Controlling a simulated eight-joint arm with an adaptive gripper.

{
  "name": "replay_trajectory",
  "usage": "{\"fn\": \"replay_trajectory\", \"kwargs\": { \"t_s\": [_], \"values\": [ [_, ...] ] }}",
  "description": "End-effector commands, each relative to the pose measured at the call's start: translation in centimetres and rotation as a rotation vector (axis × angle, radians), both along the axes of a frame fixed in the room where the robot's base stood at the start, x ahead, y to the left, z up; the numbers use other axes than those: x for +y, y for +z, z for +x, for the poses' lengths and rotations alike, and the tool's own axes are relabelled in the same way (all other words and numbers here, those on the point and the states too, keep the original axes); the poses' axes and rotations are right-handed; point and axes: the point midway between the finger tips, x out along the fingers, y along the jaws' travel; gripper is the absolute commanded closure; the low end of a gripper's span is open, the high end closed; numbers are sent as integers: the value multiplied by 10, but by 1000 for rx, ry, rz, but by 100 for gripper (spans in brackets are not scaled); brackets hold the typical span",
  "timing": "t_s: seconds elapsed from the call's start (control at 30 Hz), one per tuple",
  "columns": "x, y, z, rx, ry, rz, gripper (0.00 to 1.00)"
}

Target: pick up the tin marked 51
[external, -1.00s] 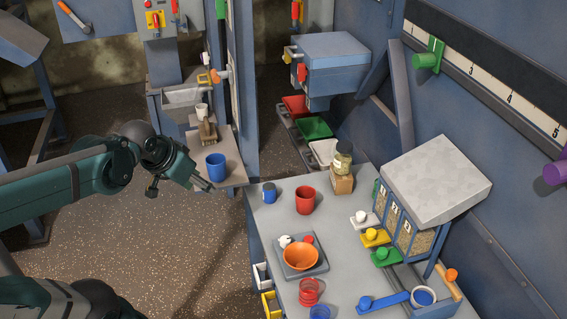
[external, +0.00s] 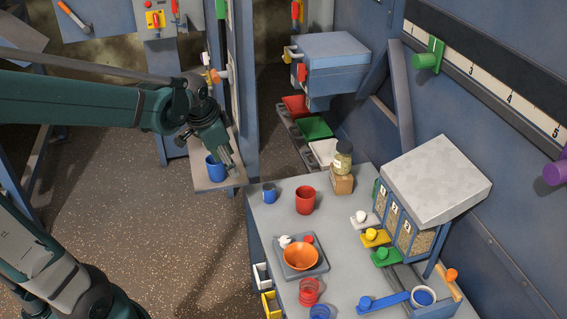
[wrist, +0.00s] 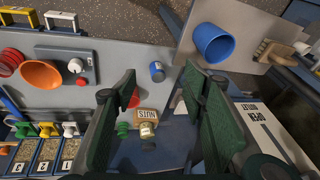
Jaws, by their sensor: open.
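No marking 51 is legible in either view, so I cannot tell which item is that tin. A small blue tin (external: 269,193) stands upright near the bench's far left corner; it also shows in the wrist view (wrist: 157,71), with marks too small to read. A red cup-shaped container (external: 305,200) stands to its right and is mostly hidden by a finger in the wrist view. My gripper (external: 231,169) is open and empty, apart from the bench items. In the external view it appears left of the small blue tin, by the larger blue cup (external: 216,170).
The blue cup stands on a side shelf (external: 222,184). Bare bench surrounds the small tin.

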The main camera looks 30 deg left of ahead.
Motion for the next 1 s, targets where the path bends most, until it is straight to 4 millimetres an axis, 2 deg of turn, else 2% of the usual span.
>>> {"fn": "replay_trajectory", "kwargs": {
  "t_s": [0.47,1.0],
  "values": [
    [-13,-14,52,102,-230,72,57],
    [-28,-52,101,215,-497,128,57]
  ]
}}
